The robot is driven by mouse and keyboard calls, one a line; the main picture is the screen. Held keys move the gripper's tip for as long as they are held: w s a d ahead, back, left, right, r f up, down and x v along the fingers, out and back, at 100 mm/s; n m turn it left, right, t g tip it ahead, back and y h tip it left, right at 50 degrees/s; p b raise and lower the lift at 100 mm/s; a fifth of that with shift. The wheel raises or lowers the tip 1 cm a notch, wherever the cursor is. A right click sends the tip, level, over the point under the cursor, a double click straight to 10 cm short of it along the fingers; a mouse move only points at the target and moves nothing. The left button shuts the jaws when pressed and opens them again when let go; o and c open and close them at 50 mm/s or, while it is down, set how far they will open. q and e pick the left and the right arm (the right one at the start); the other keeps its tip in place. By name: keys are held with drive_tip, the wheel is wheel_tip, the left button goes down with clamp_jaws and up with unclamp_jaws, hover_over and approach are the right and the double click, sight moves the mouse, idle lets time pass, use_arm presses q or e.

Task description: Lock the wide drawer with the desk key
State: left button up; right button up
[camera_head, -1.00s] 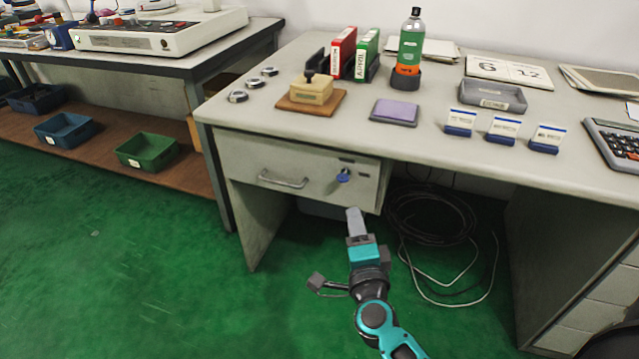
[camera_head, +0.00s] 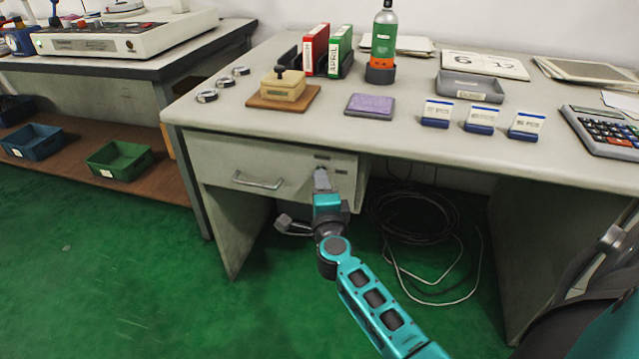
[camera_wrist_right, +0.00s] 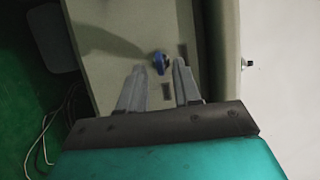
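The wide drawer (camera_head: 225,172) is under the left part of the desk and looks closed, with a metal handle (camera_head: 258,182). The blue desk key (camera_wrist_right: 160,62) is in the drawer front, seen in the right wrist view; in the head view my right gripper hides it. My right gripper (camera_head: 322,178) is in front of the drawer's right part. In the right wrist view its two fingers (camera_wrist_right: 158,88) are apart, one on each side below the key, with nothing between them. I cannot tell how far the tips are from the drawer front. My left gripper is not in view.
The desk top (camera_head: 400,140) overhangs just above the drawer. It carries a stamp on a wooden base (camera_head: 283,90), a purple pad (camera_head: 370,105), binders, a bottle, card holders and a calculator (camera_head: 605,130). Coiled cables (camera_head: 415,215) lie under the desk to the right.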

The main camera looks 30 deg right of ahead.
drive_tip(key=shift+x, duration=1.25)
drive_tip(key=shift+c, duration=0.4)
clamp_jaws()
